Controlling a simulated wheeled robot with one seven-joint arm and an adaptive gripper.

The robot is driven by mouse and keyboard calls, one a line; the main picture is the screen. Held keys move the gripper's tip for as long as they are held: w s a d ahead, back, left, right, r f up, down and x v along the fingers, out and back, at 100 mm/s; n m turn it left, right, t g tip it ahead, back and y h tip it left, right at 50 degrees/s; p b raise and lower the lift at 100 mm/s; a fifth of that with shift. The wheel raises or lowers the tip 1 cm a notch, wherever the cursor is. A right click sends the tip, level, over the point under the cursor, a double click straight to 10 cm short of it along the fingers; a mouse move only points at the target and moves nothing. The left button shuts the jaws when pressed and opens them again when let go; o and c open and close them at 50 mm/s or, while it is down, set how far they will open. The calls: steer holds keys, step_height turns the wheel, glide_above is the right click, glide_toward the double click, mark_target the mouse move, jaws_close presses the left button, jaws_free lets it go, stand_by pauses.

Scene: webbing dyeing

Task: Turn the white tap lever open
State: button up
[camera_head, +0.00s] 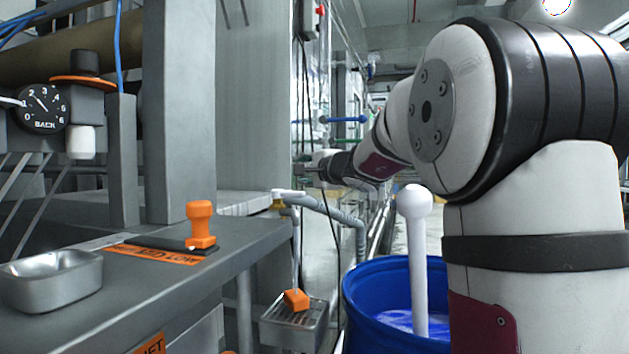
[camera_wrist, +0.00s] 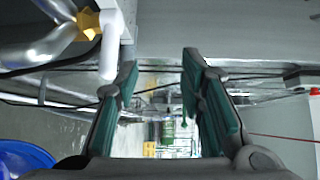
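The white tap lever (camera_head: 287,193) sits on a small brass tap (camera_head: 278,203) at the right end of the grey counter. In the wrist view the lever (camera_wrist: 109,48) hangs at the upper left, with the brass fitting (camera_wrist: 88,22) beside it. My gripper (camera_head: 303,171) is near the tap, slightly above and right of the lever in the head view. In the wrist view my gripper (camera_wrist: 160,62) has its two green-padded fingers apart with nothing between them. The lever is just outside the left finger; whether they touch I cannot tell.
A grey pipe (camera_head: 335,210) runs beside the tap. A drain tray (camera_head: 310,335) with an orange block (camera_head: 296,299) is below. A blue barrel (camera_head: 365,300) with a white paddle (camera_head: 417,250) stands under my arm. An orange stamp (camera_head: 201,222) and metal dish (camera_head: 50,282) are on the counter.

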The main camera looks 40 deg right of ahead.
steer(key=s+a+f+b, duration=0.1)
steer(key=s+a+b, duration=0.1)
steer(key=s, duration=0.4)
steer(key=shift+s+b, duration=0.3)
steer(key=shift+s, duration=0.1)
stand_by(0.3)
steer(key=shift+f+b, duration=0.1)
steer(key=shift+b, duration=0.2)
stand_by(0.5)
